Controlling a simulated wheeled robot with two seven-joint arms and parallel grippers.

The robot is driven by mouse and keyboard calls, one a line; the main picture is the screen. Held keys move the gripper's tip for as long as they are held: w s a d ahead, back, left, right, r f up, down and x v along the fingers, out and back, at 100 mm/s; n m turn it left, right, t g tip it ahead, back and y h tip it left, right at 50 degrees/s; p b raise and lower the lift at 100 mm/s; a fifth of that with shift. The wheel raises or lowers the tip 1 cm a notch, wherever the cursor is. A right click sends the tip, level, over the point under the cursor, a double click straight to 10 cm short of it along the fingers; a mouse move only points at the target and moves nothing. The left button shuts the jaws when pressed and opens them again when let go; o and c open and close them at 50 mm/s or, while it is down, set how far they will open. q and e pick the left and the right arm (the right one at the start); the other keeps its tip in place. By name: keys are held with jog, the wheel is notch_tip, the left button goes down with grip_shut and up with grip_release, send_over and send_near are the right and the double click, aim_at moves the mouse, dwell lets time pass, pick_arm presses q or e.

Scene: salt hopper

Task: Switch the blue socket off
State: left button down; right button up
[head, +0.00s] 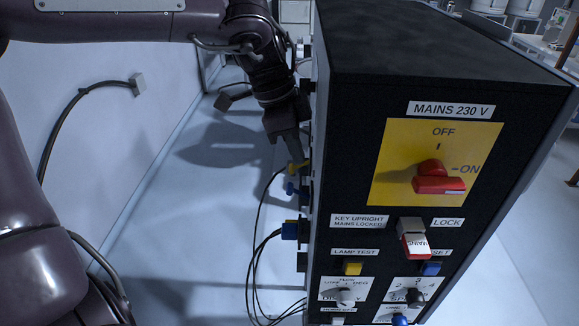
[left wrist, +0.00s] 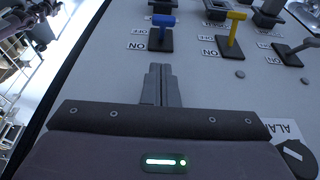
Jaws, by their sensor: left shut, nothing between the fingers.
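The blue T-shaped switch handle (left wrist: 163,20) stands out from a black base on the cabinet's grey side panel in the left wrist view. An OFF label is at its left and an ON label (left wrist: 157,47) is at the base's near end; I cannot tell its setting for sure. The blue handle also shows in the head view (head: 292,189). My right gripper is out of view.
A yellow T-handle (left wrist: 235,27) stands right of the blue one, and a grey handle (left wrist: 300,47) is further right. The cabinet front carries a red mains switch (head: 438,180) and several knobs. Black cables (head: 254,255) hang beside the cabinet. Floor to the left is clear.

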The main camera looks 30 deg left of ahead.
pick_arm(q)
jog(key=p, duration=0.3)
send_over(297, 190)
jog(key=f, duration=0.4)
jog(key=shift+s+a+f, duration=0.3)
jog(key=shift+a+f, duration=0.05)
jog(key=shift+f, duration=0.05)
jog(key=shift+s+a+f, duration=0.15)
jog(key=shift+a+f, duration=0.15)
jog(key=shift+f, duration=0.25)
jog(key=shift+d, duration=0.1)
